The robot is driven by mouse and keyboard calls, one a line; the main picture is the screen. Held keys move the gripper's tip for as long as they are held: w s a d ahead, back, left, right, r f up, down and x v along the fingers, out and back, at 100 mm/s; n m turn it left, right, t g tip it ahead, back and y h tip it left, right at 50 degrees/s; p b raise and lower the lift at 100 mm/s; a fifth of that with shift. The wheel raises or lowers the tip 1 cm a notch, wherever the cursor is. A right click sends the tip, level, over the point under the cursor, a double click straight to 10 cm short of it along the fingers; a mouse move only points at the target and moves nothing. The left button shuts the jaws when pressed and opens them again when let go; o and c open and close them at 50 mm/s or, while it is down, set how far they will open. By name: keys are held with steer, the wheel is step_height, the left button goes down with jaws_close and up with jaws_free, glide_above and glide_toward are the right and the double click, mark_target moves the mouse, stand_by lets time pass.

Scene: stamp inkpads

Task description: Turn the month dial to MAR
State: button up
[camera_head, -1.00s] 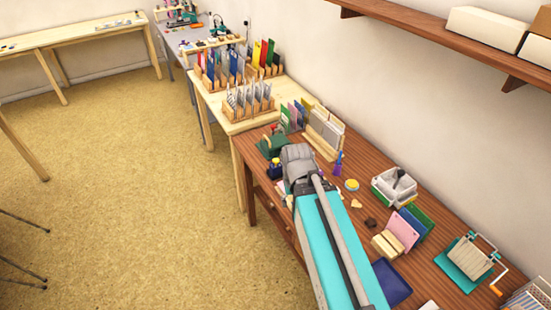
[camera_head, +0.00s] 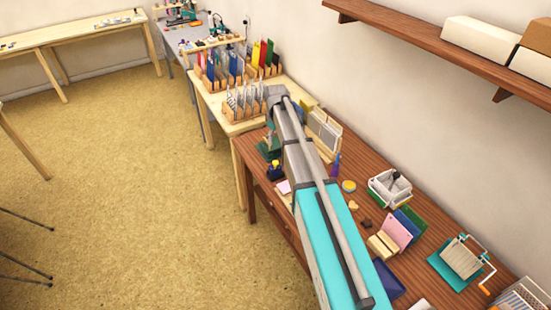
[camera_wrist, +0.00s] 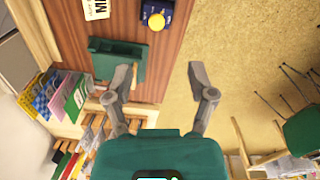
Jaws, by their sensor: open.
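My gripper (camera_wrist: 160,77) is open and empty in the wrist view, its two fingers spread above the front edge of the brown table. My arm hides the fingers in the head view.
Wooden racks of coloured cards (camera_head: 248,106) stand on the pale table near my arm's end. A pink card in a holder (camera_head: 394,232), a pale caddy (camera_head: 390,188) and a teal-based device (camera_head: 462,262) line the brown table (camera_head: 362,206). Open floor lies left.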

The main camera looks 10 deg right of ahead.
mark_target(276, 162)
steer(key=shift+w+r, duration=0.15)
steer(key=shift+w, duration=0.55)
step_height(276, 162, down, 14)
steer(key=b, duration=1.3)
steer(key=shift+r+b, duration=0.1)
steer(key=shift+b, duration=0.25)
steer(key=shift+c, duration=0.2)
jaws_close()
